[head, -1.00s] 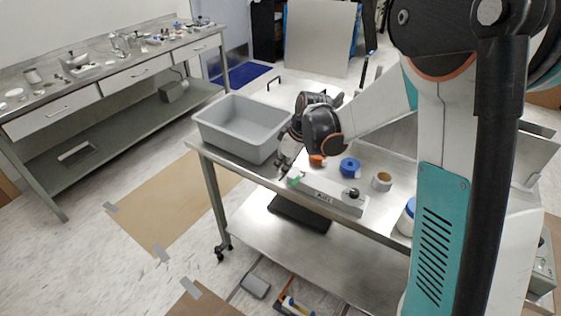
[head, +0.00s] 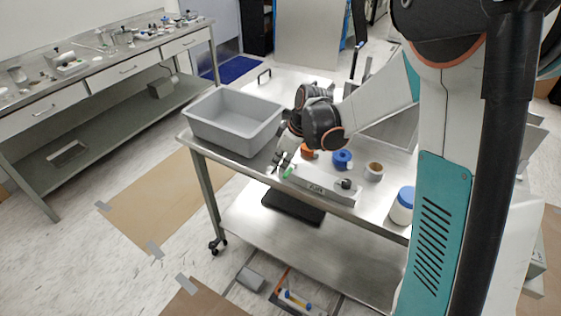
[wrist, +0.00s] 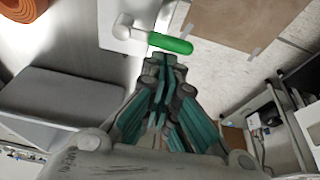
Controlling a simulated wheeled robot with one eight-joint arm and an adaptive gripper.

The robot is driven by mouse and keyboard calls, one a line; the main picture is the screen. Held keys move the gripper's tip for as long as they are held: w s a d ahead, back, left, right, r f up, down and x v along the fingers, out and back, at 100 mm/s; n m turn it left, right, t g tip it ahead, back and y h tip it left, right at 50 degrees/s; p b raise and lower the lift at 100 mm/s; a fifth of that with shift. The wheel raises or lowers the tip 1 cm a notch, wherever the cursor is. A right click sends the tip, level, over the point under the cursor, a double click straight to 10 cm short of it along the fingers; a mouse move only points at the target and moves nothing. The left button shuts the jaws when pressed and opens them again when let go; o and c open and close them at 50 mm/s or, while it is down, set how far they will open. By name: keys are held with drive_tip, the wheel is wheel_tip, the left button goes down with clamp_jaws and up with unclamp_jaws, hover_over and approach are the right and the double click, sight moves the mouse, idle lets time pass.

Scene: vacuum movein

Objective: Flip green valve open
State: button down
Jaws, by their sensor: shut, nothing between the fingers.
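The green valve handle (wrist: 170,43) shows in the wrist view as a green lever on a white stem at the edge of a white block. In the head view the green handle (head: 288,172) is small, at the left end of the grey-white valve block (head: 325,185) on the cart's front edge. My gripper (wrist: 165,62) is shut and empty, its fingertips just below the green lever in the wrist view. I cannot tell whether they touch it. In the head view my gripper (head: 280,160) is just left of the handle.
A grey bin (head: 232,122) stands on the cart left of my gripper. A blue roll (head: 342,160), an orange item (head: 308,153), a tape roll (head: 373,171) and a blue-lidded jar (head: 402,206) stand behind or right of the block.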

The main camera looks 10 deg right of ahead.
sight(288, 175)
drive_tip(key=shift+s+d+n, duration=0.15)
drive_tip(key=shift+s+n, duration=0.15)
drive_tip(key=shift+n, duration=0.4)
drive_tip(key=n, duration=0.1)
drive_tip(key=s+n+g, duration=0.1)
drive_tip(key=shift+d+n+y, duration=0.3)
drive_tip(key=shift+y, duration=0.1)
drive_tip(key=n, duration=0.1)
drive_tip(key=s+d+n+g, duration=0.1)
drive_tip(key=n, duration=0.2)
drive_tip(key=shift+s+d+n+g, duration=0.15)
drive_tip(key=shift+d+n+g, duration=0.15)
drive_tip(key=shift+s+d+p, duration=0.25)
drive_tip(key=shift+d+p, duration=0.1)
drive_tip(key=shift+d, duration=0.25)
drive_tip(key=shift+s+d, duration=0.1)
drive_tip(key=shift+d, duration=1.35)
